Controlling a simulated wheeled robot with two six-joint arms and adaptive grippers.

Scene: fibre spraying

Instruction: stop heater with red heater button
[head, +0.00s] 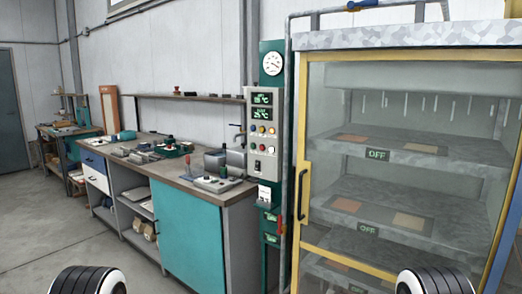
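The heater control panel (262,135) is a grey upright box on a green post, left of the glass-fronted cabinet (398,150). Two green digital readouts (262,107) show temperatures near its top; the lower seems to read 25 °C. Below them are small round coloured buttons, red, yellow and blue among them. They are too small to tell which is the heater button. Inside the cabinet, shelf signs (378,155) read OFF in green. Neither gripper is in view, and nothing touches the panel.
A workbench (188,200) with a teal door stands left of the panel, with small tools and devices on top. The cabinet's yellow-framed door is closed, with a dark handle (302,195). A round gauge (272,63) sits above the panel. The grey floor (60,240) at left is clear.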

